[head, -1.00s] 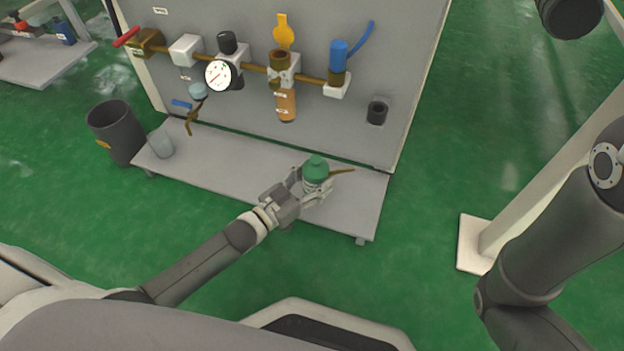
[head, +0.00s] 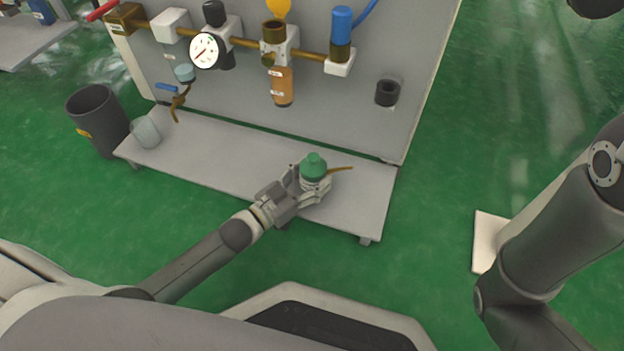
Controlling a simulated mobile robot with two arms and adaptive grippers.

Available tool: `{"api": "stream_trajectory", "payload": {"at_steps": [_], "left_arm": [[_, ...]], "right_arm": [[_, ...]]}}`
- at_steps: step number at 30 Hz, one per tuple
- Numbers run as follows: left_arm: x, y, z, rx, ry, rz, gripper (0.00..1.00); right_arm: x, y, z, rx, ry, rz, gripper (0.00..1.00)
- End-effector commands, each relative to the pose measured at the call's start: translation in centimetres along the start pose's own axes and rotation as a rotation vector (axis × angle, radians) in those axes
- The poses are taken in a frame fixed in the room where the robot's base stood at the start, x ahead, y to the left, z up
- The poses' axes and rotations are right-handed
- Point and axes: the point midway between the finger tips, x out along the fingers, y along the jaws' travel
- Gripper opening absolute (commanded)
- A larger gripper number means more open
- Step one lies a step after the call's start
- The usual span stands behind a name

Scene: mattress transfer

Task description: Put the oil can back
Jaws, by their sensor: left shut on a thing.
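The oil can has a green cap (head: 314,166) and a thin brown spout (head: 341,169) pointing right. It is upright at the right part of the low grey shelf (head: 225,165). My left gripper (head: 312,186) is shut around its body, which the fingers mostly hide. I cannot tell whether the can touches the shelf. My right arm (head: 560,240) comes in at the right; its gripper is out of the picture.
A grey panel with a brass pipe, a gauge (head: 204,50) and an amber bowl (head: 282,87) rises behind the shelf. A black fitting (head: 387,93) is on its right. A clear beaker (head: 145,132) stands at the shelf's left end, beside a dark bin (head: 97,118). The shelf's middle is clear.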

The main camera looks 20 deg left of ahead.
Motion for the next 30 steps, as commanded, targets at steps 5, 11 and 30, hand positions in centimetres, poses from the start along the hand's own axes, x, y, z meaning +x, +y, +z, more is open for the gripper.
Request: {"api": "stream_trajectory", "payload": {"at_steps": [5, 11, 30], "left_arm": [[0.03, -0.02, -0.23, 0.001, 0.004, 0.000, 0.21], [0.05, -0.02, 0.13, 0.000, 0.004, 0.000, 0.21], [-0.45, -0.03, -0.19, 0.000, -0.002, -0.001, 0.77]], "right_arm": [[0.01, 0.01, 0.02, 0.000, 0.000, 0.000, 0.00], [-0.13, -0.02, -0.03, 0.000, 0.000, 0.000, 0.00], [0.44, 0.11, 0.15, -0.001, 0.000, 0.000, 0.00]]}}
